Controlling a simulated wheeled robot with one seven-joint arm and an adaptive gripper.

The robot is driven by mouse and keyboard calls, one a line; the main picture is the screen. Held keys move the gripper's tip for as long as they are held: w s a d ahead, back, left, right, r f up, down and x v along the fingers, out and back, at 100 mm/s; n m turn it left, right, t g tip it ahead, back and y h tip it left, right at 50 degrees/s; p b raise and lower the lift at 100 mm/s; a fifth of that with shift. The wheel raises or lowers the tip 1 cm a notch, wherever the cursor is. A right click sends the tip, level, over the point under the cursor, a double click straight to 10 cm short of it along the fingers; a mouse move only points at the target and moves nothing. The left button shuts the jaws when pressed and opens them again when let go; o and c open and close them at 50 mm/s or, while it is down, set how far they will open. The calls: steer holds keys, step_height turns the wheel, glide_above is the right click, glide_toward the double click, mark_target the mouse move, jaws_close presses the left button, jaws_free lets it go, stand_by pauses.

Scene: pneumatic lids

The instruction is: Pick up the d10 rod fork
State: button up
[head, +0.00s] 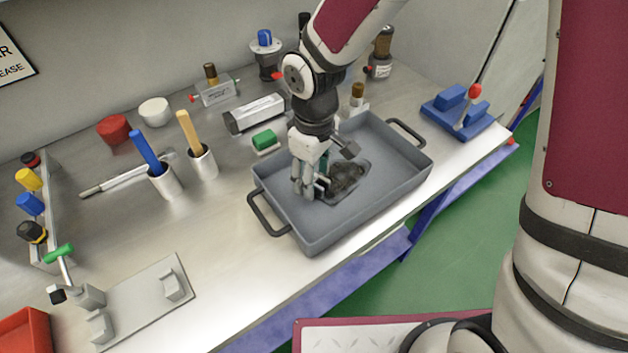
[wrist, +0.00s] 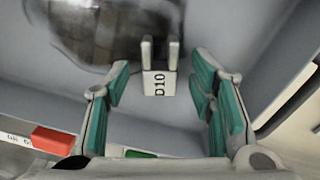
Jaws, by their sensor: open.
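The d10 rod fork (wrist: 160,84) is a small light-grey block marked "D10" with two upright prongs. In the wrist view it lies between the fingers of my gripper (wrist: 160,76), which are open with green pads on either side of it. A gap shows on both sides. In the head view my gripper (head: 311,188) points down inside the grey tray (head: 404,158), and I cannot make out the fork there.
A dark glossy patch (head: 350,180) lies on the tray floor beside my gripper. The tray has raised walls and two handles. Behind it stand a green block (head: 264,139) and a silver cylinder (head: 255,114). A blue stand (head: 457,112) is at the right.

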jaws_close()
stand_by(0.3)
